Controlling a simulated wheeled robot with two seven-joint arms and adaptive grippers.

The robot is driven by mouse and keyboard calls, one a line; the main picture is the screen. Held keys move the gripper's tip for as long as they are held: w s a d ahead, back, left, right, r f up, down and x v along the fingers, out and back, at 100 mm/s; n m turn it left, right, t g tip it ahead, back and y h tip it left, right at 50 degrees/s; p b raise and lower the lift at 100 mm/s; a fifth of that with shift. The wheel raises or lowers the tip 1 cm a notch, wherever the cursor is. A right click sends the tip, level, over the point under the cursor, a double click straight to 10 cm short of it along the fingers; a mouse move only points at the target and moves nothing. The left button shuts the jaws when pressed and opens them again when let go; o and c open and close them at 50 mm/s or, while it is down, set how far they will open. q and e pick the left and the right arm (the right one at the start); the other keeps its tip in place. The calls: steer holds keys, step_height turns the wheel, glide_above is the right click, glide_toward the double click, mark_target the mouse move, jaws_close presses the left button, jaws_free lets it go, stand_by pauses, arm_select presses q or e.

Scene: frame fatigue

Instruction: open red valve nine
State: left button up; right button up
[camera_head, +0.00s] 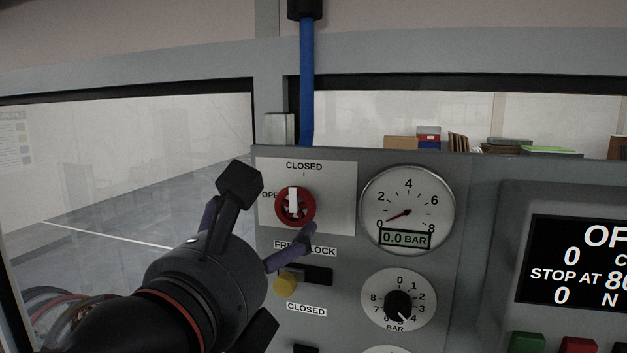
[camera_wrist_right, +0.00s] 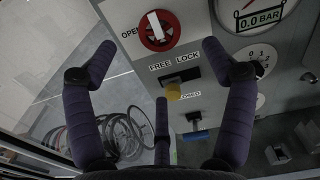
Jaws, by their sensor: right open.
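The red round valve (camera_head: 295,206) sits on a white plate on the grey panel, under the word CLOSED, with "OPE…" partly hidden to its left. Its white bar stands upright, towards the CLOSED mark. No number nine is readable on it. My right gripper (camera_head: 258,217) reaches in from the lower left, open and empty, with one purple fingertip just below the valve. In the right wrist view, the valve (camera_wrist_right: 155,30) lies beyond and between the spread fingers (camera_wrist_right: 159,50), seemingly apart from them. My left gripper is not in view.
A pressure gauge (camera_head: 407,211) reading 0.0 BAR and a black dial (camera_head: 398,305) are right of the valve. A yellow knob (camera_head: 286,283) in the FREE/LOCK slot lies close below my fingertip. A blue lever (camera_wrist_right: 197,134) is lower. A blue pipe (camera_head: 307,85) rises behind the panel.

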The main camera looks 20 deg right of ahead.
mark_target(293, 206)
steer(key=p+x, duration=0.3)
steer(key=x, duration=0.7)
steer(key=shift+w+d, duration=0.1)
steer(key=shift+w, duration=0.05)
steer(key=shift+c, duration=0.3)
steer(key=shift+r, duration=0.1)
steer(key=c, duration=1.1)
